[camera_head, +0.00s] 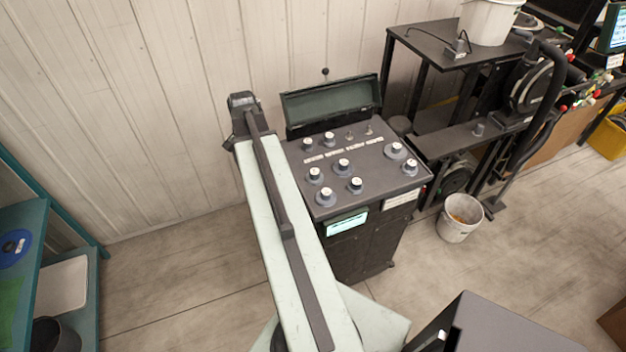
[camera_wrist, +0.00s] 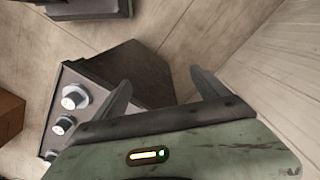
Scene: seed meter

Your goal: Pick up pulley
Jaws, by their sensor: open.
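I cannot make out for certain which thing is the pulley. A blue disc with a dark centre (camera_head: 15,247) lies on the teal shelf at the left edge of the head view, partly cut off. A large dark wheel (camera_head: 528,85) is on the black machine at the right. My gripper (camera_wrist: 160,76) is open and empty in the wrist view, its two grey fingers spread apart. Neither candidate shows between or near the fingers. In the head view my arm stretches up the middle, and my fingers cannot be made out there.
A dark control console (camera_head: 375,160) with several knobs stands beside my arm; its knobs also show in the wrist view (camera_wrist: 72,97). The plank wall (camera_head: 150,110) is behind. A white bucket (camera_head: 460,218) stands on the floor. The floor between shelf and arm (camera_head: 180,270) is clear.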

